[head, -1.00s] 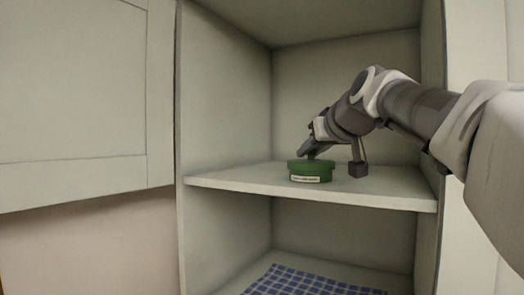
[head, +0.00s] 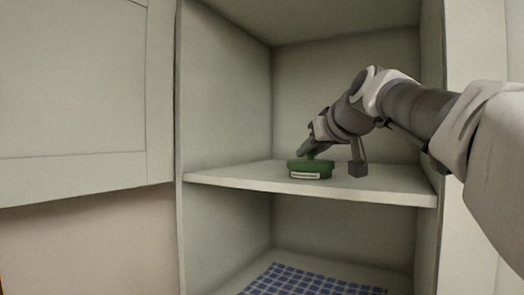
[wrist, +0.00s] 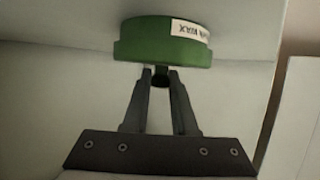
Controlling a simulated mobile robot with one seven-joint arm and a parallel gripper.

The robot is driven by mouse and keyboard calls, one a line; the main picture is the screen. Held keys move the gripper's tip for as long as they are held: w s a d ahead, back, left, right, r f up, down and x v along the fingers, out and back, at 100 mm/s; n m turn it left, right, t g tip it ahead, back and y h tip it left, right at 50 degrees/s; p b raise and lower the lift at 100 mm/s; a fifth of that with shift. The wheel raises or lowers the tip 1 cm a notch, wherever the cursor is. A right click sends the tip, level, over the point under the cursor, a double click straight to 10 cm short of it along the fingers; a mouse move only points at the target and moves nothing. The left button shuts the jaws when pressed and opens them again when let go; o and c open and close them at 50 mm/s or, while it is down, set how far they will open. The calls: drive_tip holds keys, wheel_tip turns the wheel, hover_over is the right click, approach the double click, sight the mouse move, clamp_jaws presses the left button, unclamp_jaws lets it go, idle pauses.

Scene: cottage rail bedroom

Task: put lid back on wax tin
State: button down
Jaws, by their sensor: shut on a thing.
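The green wax tin (head: 311,175), with a pale label, stands upright near the front edge of the cupboard shelf. The green lid (head: 311,163) is over its top, level and wider than the body; no gap shows between them. My gripper (head: 311,155) reaches down from the upper right onto the lid. In the wrist view my gripper (wrist: 160,77) is shut on a small dark knob (wrist: 160,80) at the middle of the lid (wrist: 165,52). The label (wrist: 190,32) shows upside down there. Whether the lid is fully seated cannot be told.
The shelf (head: 400,180) is otherwise clear, with cupboard walls left, right and behind. A blue checked cloth (head: 310,281) lies in the compartment below.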

drive_tip(key=shift+f, duration=0.1)
drive_tip(key=c, duration=0.6)
unclamp_jaws()
drive_tip(key=b+v, duration=0.1)
drive_tip(key=v, duration=1.6)
drive_tip(key=shift+s+d+r, duration=0.1)
drive_tip(key=shift+s+r, duration=0.1)
